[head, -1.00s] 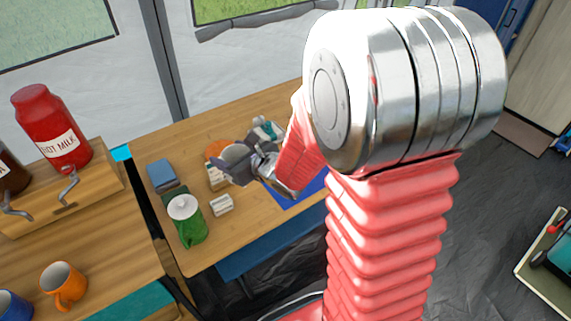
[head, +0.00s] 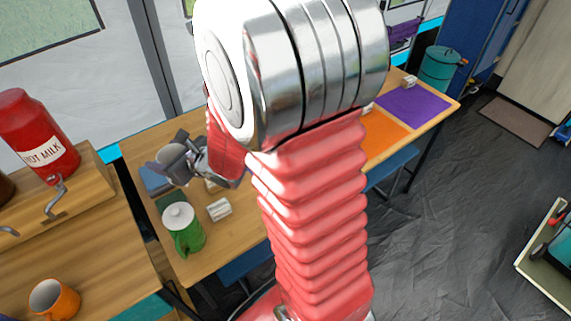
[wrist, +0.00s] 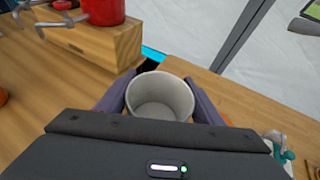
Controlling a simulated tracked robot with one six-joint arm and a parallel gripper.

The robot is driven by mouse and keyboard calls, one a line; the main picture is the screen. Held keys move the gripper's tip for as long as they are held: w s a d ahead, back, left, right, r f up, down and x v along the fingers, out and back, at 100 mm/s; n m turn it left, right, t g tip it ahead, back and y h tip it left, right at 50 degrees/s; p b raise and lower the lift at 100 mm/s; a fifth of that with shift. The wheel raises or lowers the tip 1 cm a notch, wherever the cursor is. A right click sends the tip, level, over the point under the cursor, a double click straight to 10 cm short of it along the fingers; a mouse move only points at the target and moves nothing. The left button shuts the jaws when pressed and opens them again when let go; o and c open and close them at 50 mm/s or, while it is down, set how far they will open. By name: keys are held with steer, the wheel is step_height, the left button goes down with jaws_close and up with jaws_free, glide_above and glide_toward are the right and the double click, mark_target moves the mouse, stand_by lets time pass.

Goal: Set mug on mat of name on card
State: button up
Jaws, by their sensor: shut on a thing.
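My gripper (wrist: 160,100) is shut on a pale grey mug (wrist: 160,88), whose open top faces the wrist camera. In the head view the mug (head: 172,158) is held over the left part of the wooden table. Below it are a green mat (head: 170,203), partly hidden, and a green lidded pot (head: 184,232). A small white card block (head: 219,209) stands right of the pot; its writing is too small to read. An orange mat (head: 382,136) and a purple mat (head: 414,108) lie at the table's right end, with another card block (head: 408,82) behind. My arm hides the table's middle.
A red hot milk jar (head: 38,135) stands on a wooden dispenser (head: 85,190) with taps, left of the table. An orange mug (head: 55,299) is on the left counter. A blue item (head: 155,180) lies near the gripper. A teal container (head: 438,68) stands beyond the right end.

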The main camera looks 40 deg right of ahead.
steer(key=shift+w+a, duration=0.15)
steer(key=shift+a, duration=0.3)
steer(key=shift+a, duration=0.1)
steer(key=s+d+f+m+h, duration=0.1)
steer(key=s+d, duration=0.3)
steer(key=d, duration=0.7)
steer(key=s+d+f+m+h, duration=0.1)
steer(key=s+d+f, duration=0.3)
steer(key=d, duration=0.8)
steer(key=s+d+f+m+h, duration=0.2)
steer(key=s+d, duration=0.3)
steer(key=d, duration=0.6)
steer(key=shift+d+f+t+h, duration=0.3)
steer(key=shift+d+f+t, duration=0.1)
steer(key=shift+f, duration=0.2)
steer(key=shift+f, duration=0.1)
steer(key=shift+w+f, duration=0.1)
steer(key=shift+f, duration=2.7)
